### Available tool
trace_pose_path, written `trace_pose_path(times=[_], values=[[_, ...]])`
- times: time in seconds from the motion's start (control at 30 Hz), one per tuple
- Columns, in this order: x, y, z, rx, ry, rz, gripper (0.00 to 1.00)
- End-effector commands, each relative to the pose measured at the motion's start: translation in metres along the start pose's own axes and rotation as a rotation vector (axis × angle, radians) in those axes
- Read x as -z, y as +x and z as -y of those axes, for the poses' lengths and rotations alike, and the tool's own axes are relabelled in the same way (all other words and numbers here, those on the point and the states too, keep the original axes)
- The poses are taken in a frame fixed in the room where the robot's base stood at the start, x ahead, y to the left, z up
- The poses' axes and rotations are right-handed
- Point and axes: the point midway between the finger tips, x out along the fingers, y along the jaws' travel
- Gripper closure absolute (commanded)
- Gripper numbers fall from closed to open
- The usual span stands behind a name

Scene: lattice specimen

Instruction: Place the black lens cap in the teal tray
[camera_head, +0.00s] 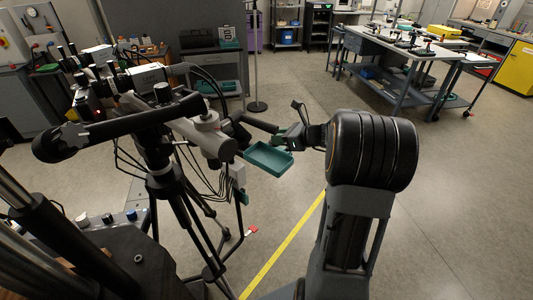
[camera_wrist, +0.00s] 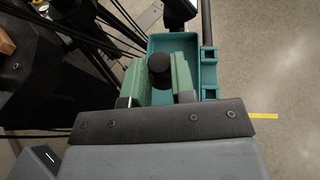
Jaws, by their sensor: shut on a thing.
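The teal tray (camera_head: 268,160) hangs beside the tripod equipment in the head view, left of my arm. It also shows in the wrist view (camera_wrist: 208,80), beyond and beneath my gripper. My gripper (camera_wrist: 160,75) has green fingers and is shut on the black lens cap (camera_wrist: 160,68), a dark round thing between the fingertips. The cap appears over the tray's opening, but I cannot tell its height above the tray floor. In the head view my gripper (camera_head: 284,138) is at the tray's far right edge, and the cap cannot be made out there.
A black tripod (camera_head: 165,180) with a microscope-like head (camera_head: 208,132) and hanging cables stands close left of the tray. A yellow line (camera_head: 290,240) marks the floor. A workbench (camera_head: 405,50) stands at the back right. Open floor lies right of my arm.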

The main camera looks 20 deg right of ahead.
Motion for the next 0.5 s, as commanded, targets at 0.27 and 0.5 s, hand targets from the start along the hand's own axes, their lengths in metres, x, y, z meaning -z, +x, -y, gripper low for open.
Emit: trace_pose_path(times=[0.27, 0.5], values=[[0.042, 0.017, 0.0, 0.0, 0.005, -0.002, 0.98], [0.059, 0.024, 0.0, -0.001, 0.004, -0.002, 0.98]])
